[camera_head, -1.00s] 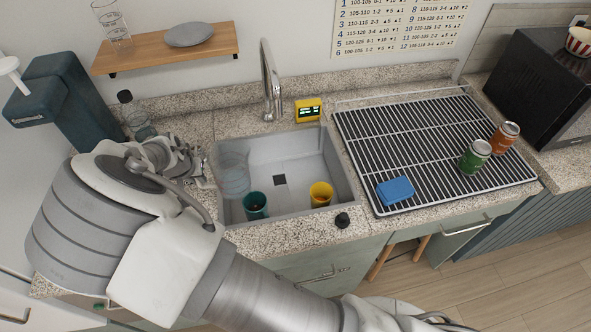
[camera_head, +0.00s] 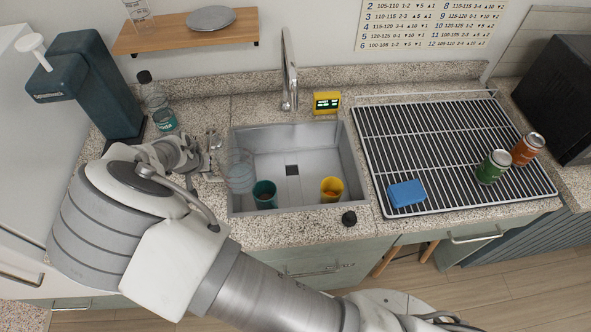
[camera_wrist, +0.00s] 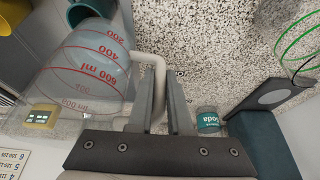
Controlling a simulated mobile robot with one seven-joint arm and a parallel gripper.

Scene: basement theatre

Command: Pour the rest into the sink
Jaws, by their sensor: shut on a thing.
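A clear measuring jug (camera_head: 240,174) with red markings hangs over the left side of the grey sink (camera_head: 300,150). In the wrist view the jug (camera_wrist: 92,68) fills the left part, and its pale handle (camera_wrist: 158,66) runs between my fingers. My gripper (camera_wrist: 160,85) is shut on that handle. In the head view my gripper (camera_head: 207,160) is at the sink's left edge, partly hidden by my arm. I cannot tell how much liquid is in the clear jug. A teal cup (camera_head: 264,193) and a yellow cup (camera_head: 331,189) stand in the sink near its front wall.
The faucet (camera_head: 289,70) rises behind the sink, beside a yellow timer (camera_head: 327,102). A soda bottle (camera_head: 159,103) and a dark dispenser (camera_head: 88,90) stand at left. The drying rack (camera_head: 440,140) at right holds a blue sponge (camera_head: 406,193) and two cans. A black knob (camera_head: 349,218) sits in front.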

